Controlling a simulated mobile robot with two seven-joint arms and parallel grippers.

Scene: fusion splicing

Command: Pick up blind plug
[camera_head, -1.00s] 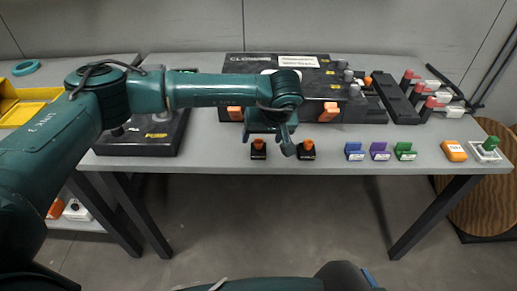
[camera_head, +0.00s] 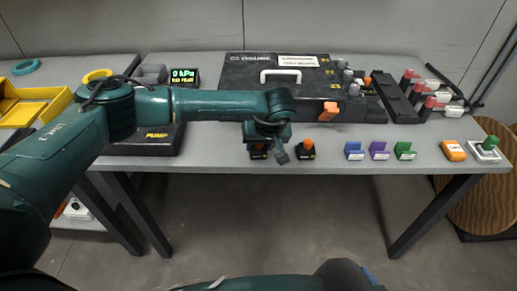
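Two small black blocks with orange tops stand near the table's front edge, a left one (camera_head: 258,154) and a right one (camera_head: 306,151). I take these to be the blind plugs, though no label on them can be read. My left gripper (camera_head: 266,152) points down at the left block and hides most of its orange top. One finger shows clearly, apart from the block on its right side, and the gripper looks open. Contact with the block cannot be made out. The right block stands free. My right gripper is not in view.
Blue (camera_head: 354,151), purple (camera_head: 379,151) and green (camera_head: 404,151) holders, an orange box (camera_head: 453,150) and a green-knobbed piece (camera_head: 489,146) line the front edge to the right. A black case (camera_head: 240,72) stands behind. A yellow bin (camera_head: 28,112) is at left.

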